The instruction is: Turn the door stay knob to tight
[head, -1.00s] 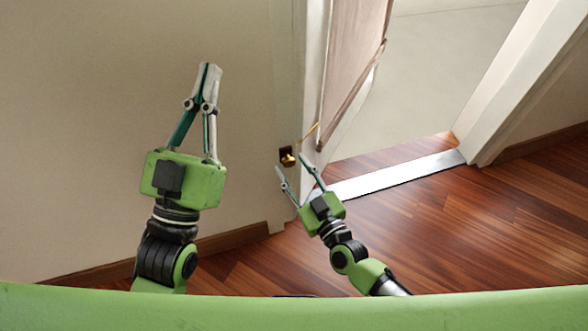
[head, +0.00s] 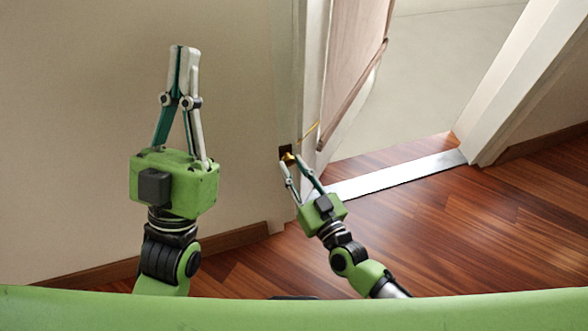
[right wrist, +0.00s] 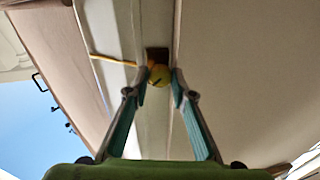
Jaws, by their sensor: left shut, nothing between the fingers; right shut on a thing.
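The brass-yellow door stay knob (head: 286,155) sits on a dark plate on the wall beside the door frame, mostly hidden by my fingertips in the head view. In the right wrist view the round yellow knob (right wrist: 159,77) shows a short dark mark on its face. My right gripper (head: 292,161) is shut on the knob, with one fingertip on each side of it. A thin yellow stay rod (right wrist: 110,59) runs from the knob area towards the door. My left gripper (head: 184,55) is shut and empty, raised in front of the wall, away from the knob.
The door (head: 350,65) stands open beyond the white frame (head: 313,70). A metal threshold strip (head: 400,175) crosses the doorway. The wood floor (head: 460,230) to the right is clear. A plain wall (head: 80,120) fills the left.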

